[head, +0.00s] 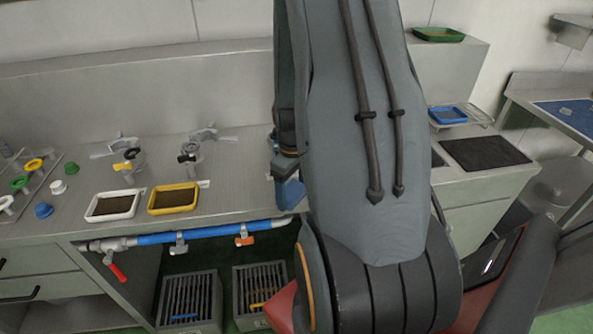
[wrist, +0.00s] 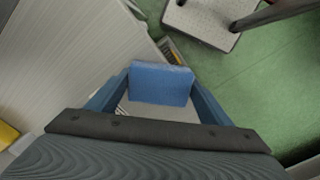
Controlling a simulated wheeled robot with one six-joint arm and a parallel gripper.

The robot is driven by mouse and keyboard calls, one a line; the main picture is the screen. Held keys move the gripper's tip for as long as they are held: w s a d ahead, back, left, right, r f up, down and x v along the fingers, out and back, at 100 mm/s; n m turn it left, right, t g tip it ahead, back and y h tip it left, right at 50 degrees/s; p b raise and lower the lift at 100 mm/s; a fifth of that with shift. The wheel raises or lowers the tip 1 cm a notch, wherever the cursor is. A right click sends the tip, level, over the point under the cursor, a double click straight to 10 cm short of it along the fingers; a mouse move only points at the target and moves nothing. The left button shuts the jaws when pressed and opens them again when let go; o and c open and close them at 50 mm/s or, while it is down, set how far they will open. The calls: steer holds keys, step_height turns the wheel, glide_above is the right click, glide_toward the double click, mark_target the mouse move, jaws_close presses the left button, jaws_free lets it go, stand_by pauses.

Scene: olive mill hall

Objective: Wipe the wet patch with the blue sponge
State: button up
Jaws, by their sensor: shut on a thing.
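The blue sponge (wrist: 160,82) is a flat-faced block in the wrist view, held between the two blue fingers of my gripper (wrist: 160,92). My gripper is shut on it. In the head view my gripper (head: 289,190) is at the front edge of the steel counter, mostly hidden behind my arm. I cannot tell the sponge from the blue fingers there. I cannot make out a wet patch in either view; my arm covers the middle of the counter.
A white tray (head: 113,217) and a yellow tray (head: 173,212) lie on the counter (head: 75,215) left of my gripper, with taps behind. A blue pipe (head: 205,233) runs below the front edge. A dark panel (head: 485,153) and a blue tray (head: 448,123) are right.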

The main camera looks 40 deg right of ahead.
mark_target(293, 190)
step_height(293, 190, up, 3)
steer(key=shift+f+p, duration=0.15)
steer(key=shift+p, duration=0.6)
steer(key=shift+r+p, duration=2.25)
steer(key=shift+r, duration=0.5)
